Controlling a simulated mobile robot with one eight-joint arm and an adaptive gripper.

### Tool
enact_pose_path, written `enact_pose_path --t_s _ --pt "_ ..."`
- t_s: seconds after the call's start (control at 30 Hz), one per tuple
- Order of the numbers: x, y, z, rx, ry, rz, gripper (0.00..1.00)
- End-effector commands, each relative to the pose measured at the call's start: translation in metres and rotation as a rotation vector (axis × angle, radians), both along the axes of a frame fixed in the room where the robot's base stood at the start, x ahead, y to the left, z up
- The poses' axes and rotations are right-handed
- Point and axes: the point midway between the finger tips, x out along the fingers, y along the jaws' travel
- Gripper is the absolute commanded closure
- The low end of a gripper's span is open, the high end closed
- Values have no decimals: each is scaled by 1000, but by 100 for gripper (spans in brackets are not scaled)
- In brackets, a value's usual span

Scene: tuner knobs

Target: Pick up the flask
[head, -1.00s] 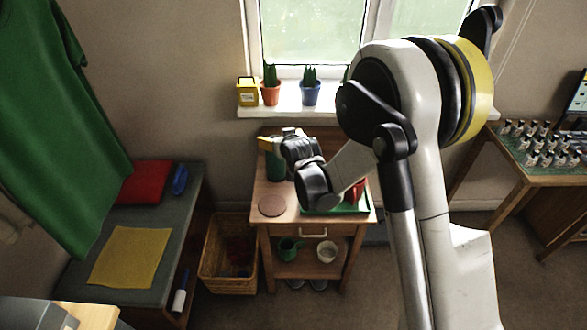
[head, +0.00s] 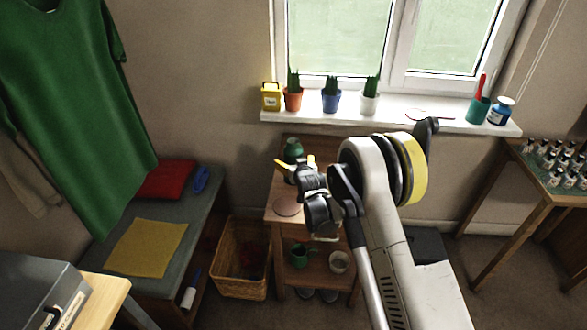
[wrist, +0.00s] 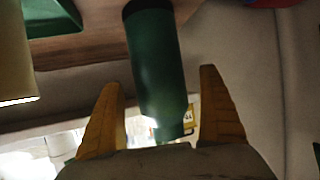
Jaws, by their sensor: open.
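The flask is a green cylinder (head: 293,149) on the small wooden table below the window. In the head view its lower part is hidden behind my gripper (head: 296,165). In the wrist view, which appears upside down, the flask (wrist: 155,60) runs down the middle, with a dark end at the top by the wooden tabletop. The yellow fingers of my gripper (wrist: 158,85) are open and show on either side of the flask, with a visible gap to each. I cannot tell exactly how deep the flask sits between them.
A round brown disc (head: 287,206) lies on the wooden table (head: 277,216). A green mug (head: 300,257) and a white pot (head: 339,262) stand on its lower shelf. A wicker basket (head: 240,275) is to the left. Potted plants stand on the windowsill (head: 420,123).

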Motion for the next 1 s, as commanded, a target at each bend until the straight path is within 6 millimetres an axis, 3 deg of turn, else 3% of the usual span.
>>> enact_pose_path --t_s 0.2,0.43,0.6,0.67,1.0 --pt "23 6 -11 0 0 0 10" --pt "24 6 -10 0 0 0 10" --pt "24 6 -10 0 0 0 62" --pt "24 6 -10 0 0 0 78" --pt "24 6 -7 0 -1 0 78"
